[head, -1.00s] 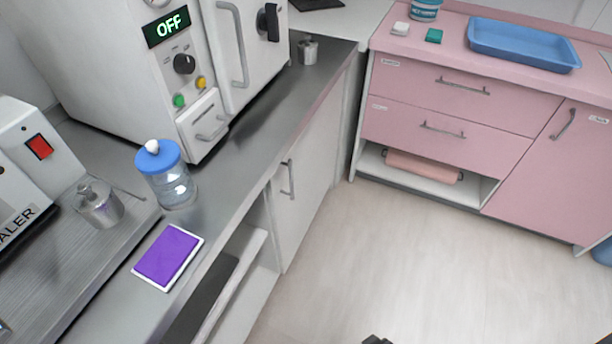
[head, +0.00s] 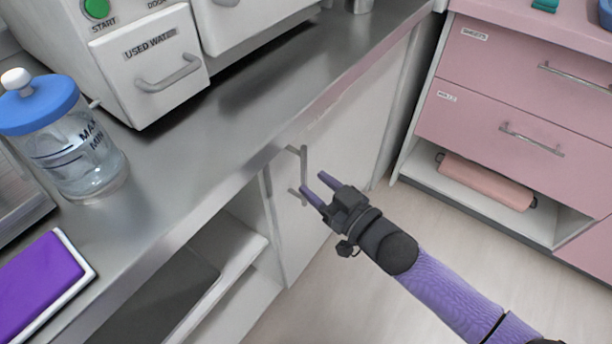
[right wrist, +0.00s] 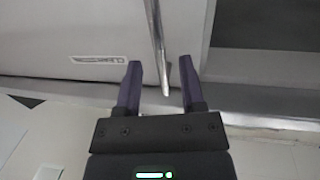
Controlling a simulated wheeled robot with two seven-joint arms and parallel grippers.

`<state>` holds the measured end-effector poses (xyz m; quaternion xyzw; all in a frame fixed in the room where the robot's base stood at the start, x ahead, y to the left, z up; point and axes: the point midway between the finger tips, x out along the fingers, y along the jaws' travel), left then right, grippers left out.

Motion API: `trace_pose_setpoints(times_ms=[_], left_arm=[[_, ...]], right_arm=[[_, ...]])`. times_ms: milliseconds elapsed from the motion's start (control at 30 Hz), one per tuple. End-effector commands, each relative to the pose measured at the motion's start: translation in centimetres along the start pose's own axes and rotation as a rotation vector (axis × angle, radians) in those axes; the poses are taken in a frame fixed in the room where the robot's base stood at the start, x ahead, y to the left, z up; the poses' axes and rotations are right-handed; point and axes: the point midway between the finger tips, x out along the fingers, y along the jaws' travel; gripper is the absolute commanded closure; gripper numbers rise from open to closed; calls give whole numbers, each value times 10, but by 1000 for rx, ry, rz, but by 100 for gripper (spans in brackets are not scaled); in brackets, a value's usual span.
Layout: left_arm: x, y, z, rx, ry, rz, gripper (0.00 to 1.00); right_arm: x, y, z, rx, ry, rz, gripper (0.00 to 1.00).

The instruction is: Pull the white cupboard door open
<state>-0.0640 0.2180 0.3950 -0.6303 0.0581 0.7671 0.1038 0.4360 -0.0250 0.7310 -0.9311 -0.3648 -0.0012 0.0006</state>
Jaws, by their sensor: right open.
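The white cupboard door (head: 345,135) is under the steel counter and looks shut. Its upright bar handle (head: 304,168) is near the door's left edge. My right gripper (head: 314,184) is open, with its purple fingertips close beside the handle. In the right wrist view the handle bar (right wrist: 157,40) runs down between the two spread fingers (right wrist: 160,68). I cannot tell whether the fingers touch it. The door (right wrist: 80,30) with a small label fills the upper left there. My left gripper does not show.
An open shelf bay (head: 225,245) lies left of the door. On the counter (head: 225,135) stand a blue-lidded jar (head: 70,150), a purple pad (head: 35,285) and a white machine (head: 150,70). Pink drawers (head: 510,120) stand at the right. The floor before the door is clear.

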Motion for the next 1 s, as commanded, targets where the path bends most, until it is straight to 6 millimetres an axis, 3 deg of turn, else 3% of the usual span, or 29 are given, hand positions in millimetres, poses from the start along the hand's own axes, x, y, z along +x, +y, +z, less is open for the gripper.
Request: trace_pose_setpoints(times_ms=[33, 200, 533, 567, 800, 1000], left_arm=[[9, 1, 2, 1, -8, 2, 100], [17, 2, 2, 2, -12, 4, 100], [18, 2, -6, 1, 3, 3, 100], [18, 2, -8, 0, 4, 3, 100], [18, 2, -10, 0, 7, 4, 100], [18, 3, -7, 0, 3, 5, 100]], right_arm=[[11, 0, 6, 2, 0, -1, 50], [34, 0, 4, 1, -1, 1, 50], [40, 0, 1, 0, -3, 2, 50], [40, 0, 1, -1, -3, 2, 52], [40, 0, 1, 0, -3, 2, 100], [40, 0, 1, 0, -3, 2, 100]])
